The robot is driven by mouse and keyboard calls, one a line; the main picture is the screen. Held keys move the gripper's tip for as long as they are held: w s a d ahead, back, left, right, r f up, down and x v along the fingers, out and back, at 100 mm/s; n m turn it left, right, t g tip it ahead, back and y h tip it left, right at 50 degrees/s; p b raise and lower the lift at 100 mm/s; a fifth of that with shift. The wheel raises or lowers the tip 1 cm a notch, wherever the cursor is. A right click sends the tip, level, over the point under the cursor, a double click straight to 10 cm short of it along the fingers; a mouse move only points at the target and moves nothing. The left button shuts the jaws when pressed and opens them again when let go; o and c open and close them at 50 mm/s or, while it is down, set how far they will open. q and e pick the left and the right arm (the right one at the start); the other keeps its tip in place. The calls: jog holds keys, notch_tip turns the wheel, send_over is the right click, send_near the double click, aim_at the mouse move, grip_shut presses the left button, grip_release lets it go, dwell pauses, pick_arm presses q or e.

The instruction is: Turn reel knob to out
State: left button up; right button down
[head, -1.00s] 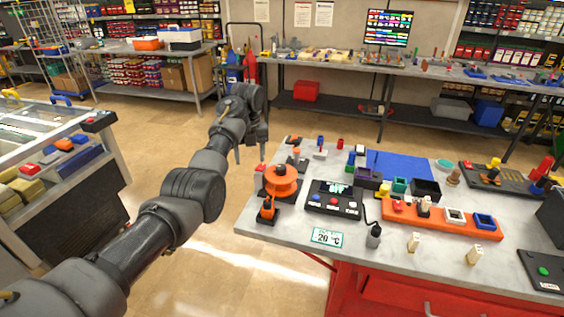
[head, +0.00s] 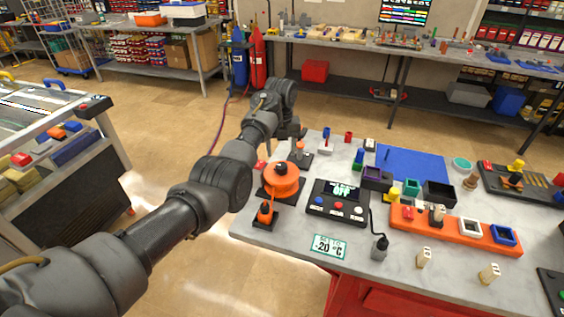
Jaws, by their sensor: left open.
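The orange reel (head: 281,183) stands on a black base near the left edge of the grey table. A raised round knob shows on top of it. My left gripper (head: 286,143) is open and points down just behind the reel, above the table's left part. It is apart from the knob as far as I can see, and its fingers are partly lost against dark parts behind the reel. My right gripper is not in view.
A small orange-topped device (head: 265,213) stands in front of the reel. A black control box (head: 337,201) reading OFF is to its right. An orange tray (head: 455,229), a blue mat (head: 412,164) and small blocks fill the table's right side.

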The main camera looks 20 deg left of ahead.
aim_at(282, 166)
pick_arm(q)
notch_tip(282, 166, down, 6)
jog(key=shift+w+d+r+p, duration=0.1)
jog(key=shift+p, duration=0.35)
jog(key=shift+f, duration=0.7)
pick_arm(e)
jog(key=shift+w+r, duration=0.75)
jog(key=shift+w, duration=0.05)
pick_arm(q)
jog(key=c, duration=1)
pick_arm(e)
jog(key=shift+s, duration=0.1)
